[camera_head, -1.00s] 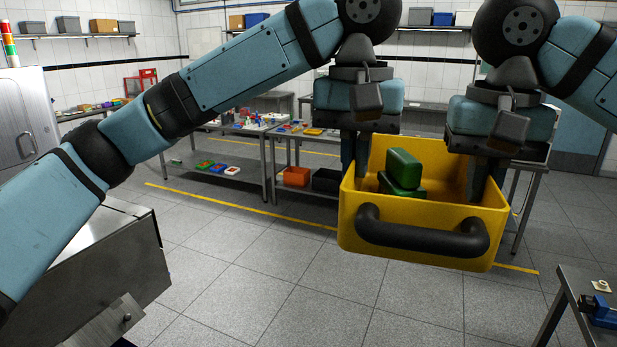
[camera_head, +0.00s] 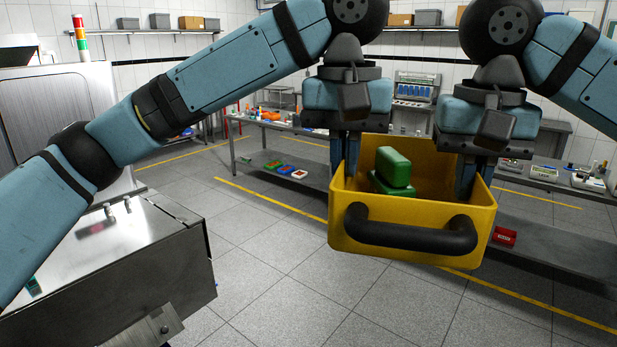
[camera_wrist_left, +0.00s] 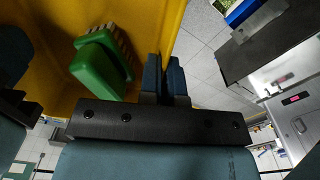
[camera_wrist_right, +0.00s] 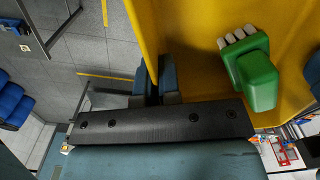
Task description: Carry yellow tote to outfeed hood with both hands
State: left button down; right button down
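The yellow tote (camera_head: 345,228) hangs in the air in front of me in the head view, roughly level, with its black handle (camera_head: 410,235) facing me. The outfeed hood may be the metal machine at the left, but I cannot tell.
A steel box-like unit (camera_head: 150,265) stands at the lower left, under my left arm. A large metal cabinet (camera_head: 50,100) with a signal light (camera_head: 80,35) is behind it. Benches with small items (camera_head: 270,120) line the back. Open tiled floor (camera_head: 270,290) lies below the tote.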

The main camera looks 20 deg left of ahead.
aim_at(94, 245)
jog(key=i+u, duration=0.5)
jog(key=i, duration=0.3)
jog(key=i+u, duration=0.25)
jog(key=i+l+u, duration=0.15)
jog(key=i+u, duration=0.25)
jog(key=u, duration=1.1)
